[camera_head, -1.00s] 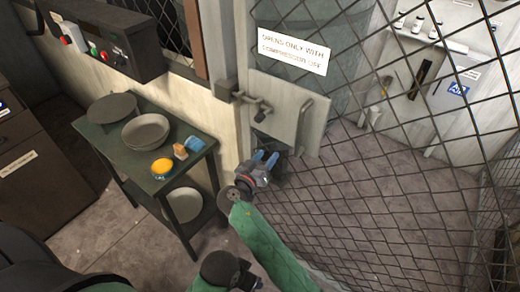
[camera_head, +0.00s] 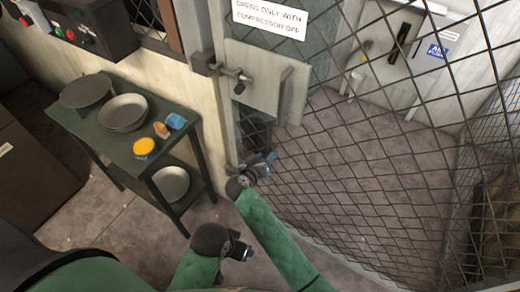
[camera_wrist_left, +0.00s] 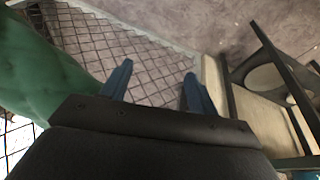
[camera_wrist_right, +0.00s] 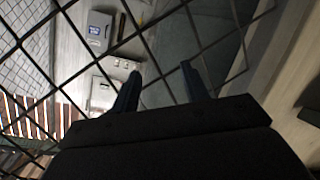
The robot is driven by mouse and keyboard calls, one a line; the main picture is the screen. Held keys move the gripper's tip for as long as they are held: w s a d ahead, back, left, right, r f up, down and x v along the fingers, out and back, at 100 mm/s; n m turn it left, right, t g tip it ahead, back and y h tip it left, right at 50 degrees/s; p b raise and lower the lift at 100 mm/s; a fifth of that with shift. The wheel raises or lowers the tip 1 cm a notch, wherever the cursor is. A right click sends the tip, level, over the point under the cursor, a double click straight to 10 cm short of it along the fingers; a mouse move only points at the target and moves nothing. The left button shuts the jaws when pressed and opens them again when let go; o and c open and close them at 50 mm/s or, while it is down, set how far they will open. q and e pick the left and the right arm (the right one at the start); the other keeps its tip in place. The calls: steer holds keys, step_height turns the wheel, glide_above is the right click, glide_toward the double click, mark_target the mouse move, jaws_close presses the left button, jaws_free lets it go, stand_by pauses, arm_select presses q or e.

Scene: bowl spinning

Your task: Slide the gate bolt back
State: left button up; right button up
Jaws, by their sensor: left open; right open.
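The gate bolt (camera_head: 240,80) is a dark bar with a hanging knob on the gate's pale plate (camera_head: 268,85). Its left end meets a dark housing (camera_head: 203,64) on the post. My right gripper (camera_head: 269,158) is open and empty, below the plate and apart from the bolt. In the right wrist view its blue fingers (camera_wrist_right: 160,80) are spread before the mesh. My left gripper (camera_head: 246,251) is low in front of the gate. The left wrist view shows its fingers (camera_wrist_left: 155,80) open and empty, facing floor and mesh. The bolt is not clear in either wrist view.
The wire mesh gate (camera_head: 365,165) fills the right side. A sign (camera_head: 270,17) hangs above the plate. Floor shows between table and gate.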

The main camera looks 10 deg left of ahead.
steer(key=shift+s+d+f+g, duration=0.15)
steer(key=shift+d+f, duration=0.1)
steer(key=shift+f, duration=0.25)
steer(key=shift+w+d+f+g, duration=0.1)
steer(key=shift+d+f+g, duration=0.1)
steer(key=shift+f, duration=0.3)
arm_select(q)
steer(key=shift+c, duration=0.2)
